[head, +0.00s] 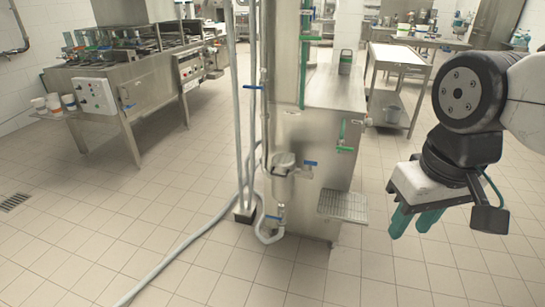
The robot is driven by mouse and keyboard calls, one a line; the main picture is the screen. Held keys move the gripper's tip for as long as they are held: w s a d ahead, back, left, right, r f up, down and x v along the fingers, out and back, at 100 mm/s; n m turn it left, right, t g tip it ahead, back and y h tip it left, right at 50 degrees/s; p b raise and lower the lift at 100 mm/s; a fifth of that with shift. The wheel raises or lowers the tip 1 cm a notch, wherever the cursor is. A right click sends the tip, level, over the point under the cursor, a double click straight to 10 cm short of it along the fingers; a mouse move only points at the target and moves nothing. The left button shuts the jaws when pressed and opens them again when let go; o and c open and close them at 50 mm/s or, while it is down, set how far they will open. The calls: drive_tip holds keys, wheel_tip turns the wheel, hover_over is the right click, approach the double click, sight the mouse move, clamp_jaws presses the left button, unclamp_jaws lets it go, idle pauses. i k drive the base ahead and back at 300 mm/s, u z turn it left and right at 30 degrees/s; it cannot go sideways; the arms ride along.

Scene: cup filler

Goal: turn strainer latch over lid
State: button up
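The strainer (283,184) is a small upright metal cylinder low on the pipework, at the front left of the steel cabinet. Its lid (285,158) is on top and looks closed. The latch is too small to make out, so I cannot tell how it is turned. My gripper (415,226) is at the right, well apart from the strainer, and points downward. Its two teal fingers are spread with a gap between them, and nothing shows in the gap.
A blue-handled valve (310,163) sits right of the strainer, and another (274,217) is below it. A metal grate (343,206) juts from the cabinet (335,110) between strainer and gripper. A grey hose (180,259) crosses the floor at left. The tiled floor in front is otherwise clear.

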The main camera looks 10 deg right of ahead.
sight(311, 162)
drive_tip(key=u, duration=0.05)
drive_tip(key=i, duration=1)
drive_tip(key=z, duration=0.35)
